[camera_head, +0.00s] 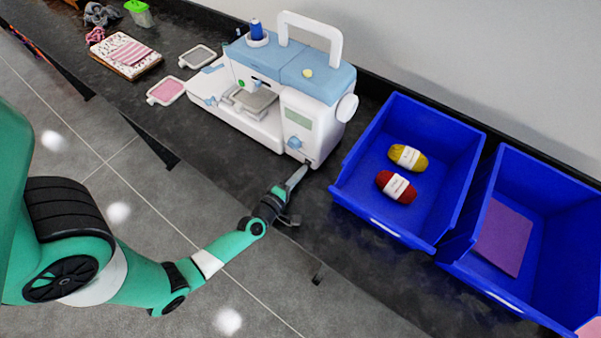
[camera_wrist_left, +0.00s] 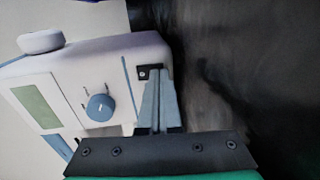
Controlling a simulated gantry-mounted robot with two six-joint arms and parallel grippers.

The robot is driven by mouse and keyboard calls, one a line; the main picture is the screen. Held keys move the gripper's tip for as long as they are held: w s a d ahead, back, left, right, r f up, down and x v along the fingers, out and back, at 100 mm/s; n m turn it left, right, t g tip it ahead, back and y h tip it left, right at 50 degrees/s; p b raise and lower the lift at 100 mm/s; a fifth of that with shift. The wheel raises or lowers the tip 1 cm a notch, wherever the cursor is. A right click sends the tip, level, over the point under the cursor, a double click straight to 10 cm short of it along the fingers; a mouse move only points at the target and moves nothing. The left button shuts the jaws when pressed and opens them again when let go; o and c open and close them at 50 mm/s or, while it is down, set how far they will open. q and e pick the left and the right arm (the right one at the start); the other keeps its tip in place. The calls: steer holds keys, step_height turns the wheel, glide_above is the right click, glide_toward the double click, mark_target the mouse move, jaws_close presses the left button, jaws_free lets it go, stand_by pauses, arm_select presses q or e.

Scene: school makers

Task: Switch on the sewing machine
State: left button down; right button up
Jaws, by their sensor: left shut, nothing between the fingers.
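The white and light-blue sewing machine (camera_head: 285,90) stands upright on the dark counter, with a handle on top and a blue thread spool. Its end with a blue dial and a greenish panel shows in the left wrist view (camera_wrist_left: 75,75). A small black switch plate (camera_wrist_left: 150,73) sits near the machine's lower edge, partly hidden by my fingers. My left gripper (camera_head: 299,174) is shut and empty, its tips at the machine's lower right corner. In the left wrist view its fingertips (camera_wrist_left: 158,75) are right by the switch; whether they touch it I cannot tell. My right gripper is not in view.
A blue bin (camera_head: 437,240) with yellow and red yarn stands right of the machine, and another blue bin (camera_head: 462,262) holds purple sheets. Embroidery hoops (camera_head: 166,91) and folded fabric (camera_head: 130,52) lie to the left. The wall is close behind.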

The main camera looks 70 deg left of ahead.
arm_select(q)
steer(key=shift+f, duration=0.15)
steer(key=shift+w, duration=0.1)
stand_by(0.3)
steer(key=shift+s+d, duration=0.25)
steer(key=shift+s, duration=0.15)
steer(key=p+v, duration=0.2)
steer(key=v, duration=0.8)
steer(key=shift+w, duration=0.1)
steer(key=shift+s+d+p, duration=0.2)
steer(key=shift+s+p, duration=0.1)
steer(key=shift+s, duration=0.1)
steer(key=shift+w, duration=0.1)
